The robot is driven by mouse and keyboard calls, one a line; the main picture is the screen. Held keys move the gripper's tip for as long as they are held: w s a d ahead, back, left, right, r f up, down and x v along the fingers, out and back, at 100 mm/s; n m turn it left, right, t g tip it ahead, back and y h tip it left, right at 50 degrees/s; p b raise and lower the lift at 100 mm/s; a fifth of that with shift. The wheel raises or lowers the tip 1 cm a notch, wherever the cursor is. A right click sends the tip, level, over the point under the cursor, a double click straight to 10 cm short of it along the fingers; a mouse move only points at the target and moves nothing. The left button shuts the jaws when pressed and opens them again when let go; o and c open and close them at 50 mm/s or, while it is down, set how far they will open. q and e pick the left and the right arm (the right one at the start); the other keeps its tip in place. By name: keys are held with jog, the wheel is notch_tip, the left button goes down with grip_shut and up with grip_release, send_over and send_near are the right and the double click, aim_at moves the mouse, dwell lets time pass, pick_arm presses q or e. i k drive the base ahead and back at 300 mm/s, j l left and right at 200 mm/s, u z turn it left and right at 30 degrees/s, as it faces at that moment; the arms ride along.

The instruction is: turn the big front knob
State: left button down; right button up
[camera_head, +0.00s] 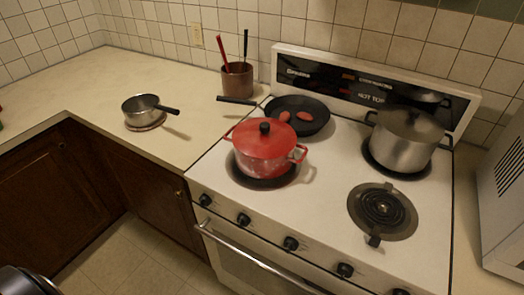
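The white stove has a row of black knobs along its front edge. They show from left to right as a far left knob (205,200), a second knob (243,219), a middle knob (290,243), a fourth knob (345,270) and one cut by the bottom edge (400,292). They look much alike, and I cannot tell one clearly bigger front knob. Their turn angles are too small to read. Neither gripper shows. A dark rounded part at the bottom left corner seems to be mine, with no fingers visible.
A red pot (265,152), a frying pan (312,117) and a steel pot (408,140) sit on burners. The front right burner (383,209) is bare. An oven handle (255,262) runs below the knobs. A saucepan (143,108) stands on the left counter. The floor before the cabinets is clear.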

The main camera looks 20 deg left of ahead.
aim_at(205, 200)
jog(key=j+u, duration=0.1)
jog(key=u, duration=1.15)
jog(key=i+l, duration=0.05)
